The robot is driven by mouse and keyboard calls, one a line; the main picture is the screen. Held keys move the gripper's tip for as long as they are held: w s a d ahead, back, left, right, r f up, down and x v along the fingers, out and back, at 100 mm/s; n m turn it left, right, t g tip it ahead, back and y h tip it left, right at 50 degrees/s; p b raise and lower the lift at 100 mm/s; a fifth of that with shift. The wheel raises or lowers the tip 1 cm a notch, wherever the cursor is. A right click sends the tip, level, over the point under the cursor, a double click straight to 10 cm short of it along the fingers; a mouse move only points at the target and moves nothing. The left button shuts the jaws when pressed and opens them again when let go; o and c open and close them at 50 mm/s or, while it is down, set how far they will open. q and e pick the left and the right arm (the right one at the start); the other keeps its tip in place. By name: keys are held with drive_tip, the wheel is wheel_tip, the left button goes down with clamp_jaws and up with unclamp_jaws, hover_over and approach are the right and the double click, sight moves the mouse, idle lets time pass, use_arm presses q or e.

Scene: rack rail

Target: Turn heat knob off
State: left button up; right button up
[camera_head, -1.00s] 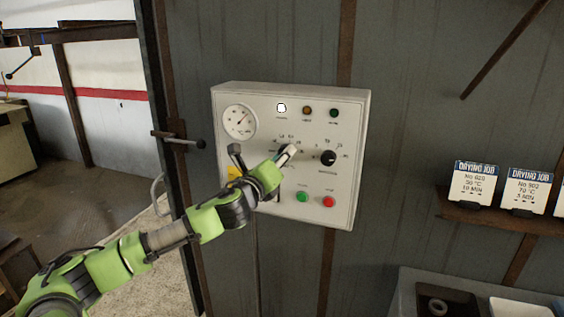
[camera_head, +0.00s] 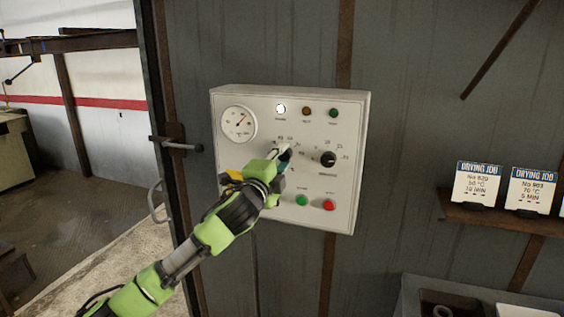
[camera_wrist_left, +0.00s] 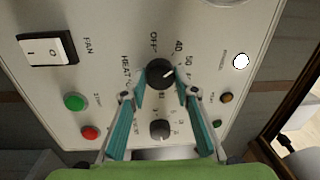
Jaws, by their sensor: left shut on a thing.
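The heat knob (camera_wrist_left: 160,73) is a round black dial on the white control panel (camera_head: 346,185). In the left wrist view it sits between the teal finger pads of my left gripper (camera_wrist_left: 160,83). Its pale pointer mark is turned toward the 40 and 50 side, away from the OFF label (camera_wrist_left: 154,40). In the head view my left gripper (camera_head: 284,156) is at the panel's middle and hides most of the heat knob. The gripper is shut on the knob. My right gripper does not show.
A second black knob (camera_head: 328,159) is to the right, with green (camera_head: 302,200) and red (camera_head: 328,204) buttons below. A round gauge (camera_head: 239,123) and lamps are above. The fan switch (camera_wrist_left: 46,49) shows in the wrist view. A door handle (camera_head: 182,146) is left of the panel.

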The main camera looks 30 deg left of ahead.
use_arm(q)
drive_tip(key=n, duration=0.6)
drive_tip(key=shift+y, duration=0.3)
drive_tip(key=n, duration=0.3)
drive_tip(key=shift+n+g, duration=0.3)
drive_tip(key=shift+n+y, duration=0.3)
drive_tip(key=shift+n, duration=1.3)
drive_tip(key=o, duration=1.1)
drive_tip(key=v, duration=1.2)
drive_tip(key=shift+r, duration=0.1)
drive_tip(key=shift+n, duration=0.3)
